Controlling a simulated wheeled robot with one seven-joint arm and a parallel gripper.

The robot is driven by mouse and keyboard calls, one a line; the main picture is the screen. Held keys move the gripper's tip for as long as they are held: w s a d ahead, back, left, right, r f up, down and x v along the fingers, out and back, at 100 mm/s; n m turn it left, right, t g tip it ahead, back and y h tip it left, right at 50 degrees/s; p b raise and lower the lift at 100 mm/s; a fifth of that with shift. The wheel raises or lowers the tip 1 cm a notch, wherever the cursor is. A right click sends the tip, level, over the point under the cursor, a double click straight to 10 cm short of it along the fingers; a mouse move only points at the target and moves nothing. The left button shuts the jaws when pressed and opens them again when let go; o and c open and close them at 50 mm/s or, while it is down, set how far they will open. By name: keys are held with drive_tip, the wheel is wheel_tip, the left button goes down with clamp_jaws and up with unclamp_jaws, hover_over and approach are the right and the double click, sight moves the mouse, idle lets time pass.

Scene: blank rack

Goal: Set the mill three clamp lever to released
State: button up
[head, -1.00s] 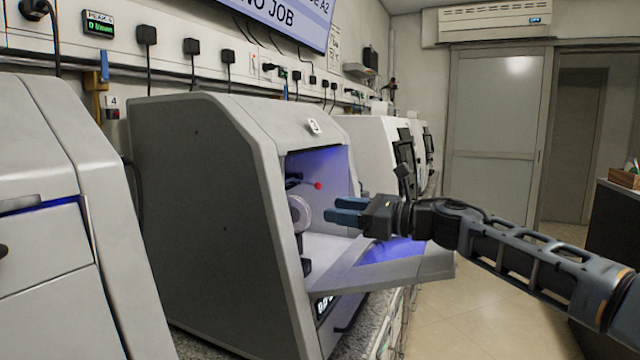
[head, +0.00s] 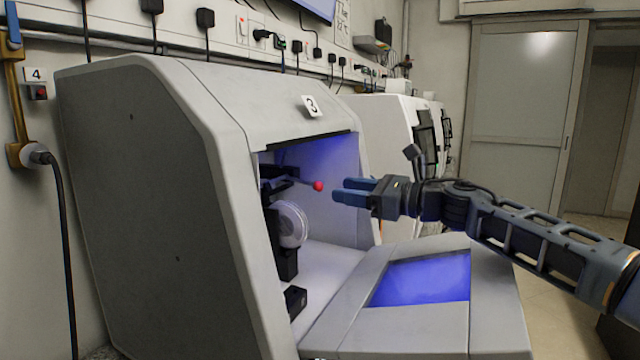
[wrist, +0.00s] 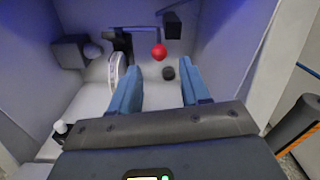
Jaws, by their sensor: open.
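Mill three (head: 150,160) is a grey cabinet marked with a "3" (head: 312,106). Its front door (head: 350,310) is folded down and its chamber is open. Inside, the clamp lever (head: 300,180) is a thin rod with a red ball knob (head: 318,186) at its end, pointing toward the opening. A pale round disc (head: 291,223) sits below it. My gripper (head: 345,190) is open and empty, at the opening, just right of the knob in the head view. In the wrist view the red knob (wrist: 159,52) shows ahead, between and beyond the blue fingers (wrist: 160,85), not touching them.
The lowered door spans the space under my arm. The chamber side walls (wrist: 225,60) flank the gripper. Dark blocks (wrist: 70,52) and a small dark round part (wrist: 168,73) are inside. Another white machine (head: 390,130) stands behind. A cable (head: 65,250) hangs at left.

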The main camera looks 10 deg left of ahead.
sight(319, 185)
drive_tip(key=shift+p+x, duration=0.3)
drive_tip(key=shift+x, duration=3.45)
drive_tip(key=shift+c, duration=0.2)
clamp_jaws()
